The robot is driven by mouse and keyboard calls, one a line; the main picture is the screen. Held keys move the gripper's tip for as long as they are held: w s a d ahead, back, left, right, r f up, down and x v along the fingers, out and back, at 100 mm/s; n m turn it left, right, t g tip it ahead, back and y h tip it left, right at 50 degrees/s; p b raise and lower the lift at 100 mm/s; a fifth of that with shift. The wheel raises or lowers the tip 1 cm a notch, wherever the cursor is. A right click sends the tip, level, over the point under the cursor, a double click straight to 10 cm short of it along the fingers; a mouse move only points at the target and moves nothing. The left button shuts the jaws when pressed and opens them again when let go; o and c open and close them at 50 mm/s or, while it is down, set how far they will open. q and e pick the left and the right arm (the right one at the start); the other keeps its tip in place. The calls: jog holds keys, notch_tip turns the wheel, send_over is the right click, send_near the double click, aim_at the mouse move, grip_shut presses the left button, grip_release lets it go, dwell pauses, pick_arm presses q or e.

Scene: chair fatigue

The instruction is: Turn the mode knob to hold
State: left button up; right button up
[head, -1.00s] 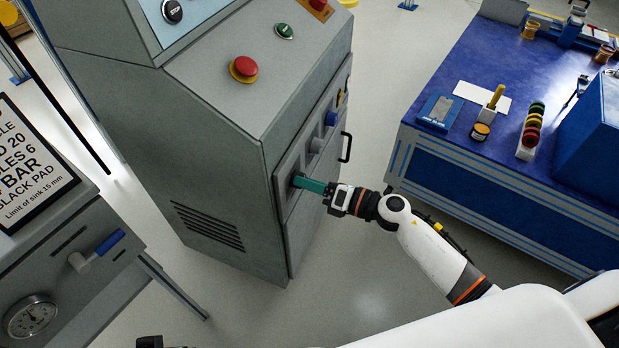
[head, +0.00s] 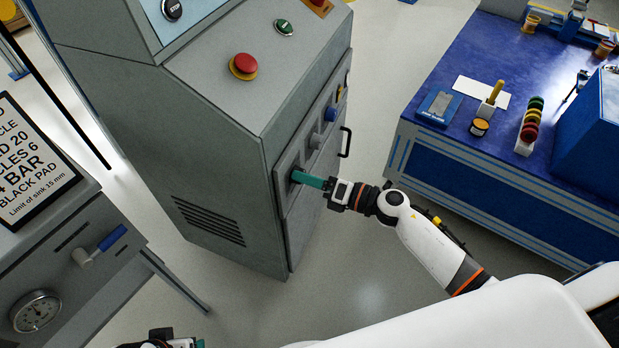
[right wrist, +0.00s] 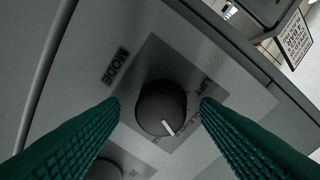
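The dark round mode knob (right wrist: 160,106) sits on a grey panel in the right wrist view, beside the label MODE (right wrist: 116,67). Its white pointer line aims down and slightly right. The lettering around it is partly readable; I cannot tell which word the pointer marks. My right gripper (right wrist: 160,108) is open, its green fingers on either side of the knob with gaps showing. In the head view the right gripper (head: 298,177) reaches the cabinet's side panel, covering the knob there. My left gripper (head: 195,343) shows only partly at the bottom edge.
The grey cabinet (head: 230,120) carries a red button (head: 243,65) on top, and a blue knob (head: 331,113) and black handle (head: 345,142) on its side. A blue workbench (head: 470,165) stands to the right, a gauge unit (head: 36,312) at the left. Open floor lies between.

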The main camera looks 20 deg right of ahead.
jog(key=v, duration=1.2)
jog(key=shift+r, duration=0.1)
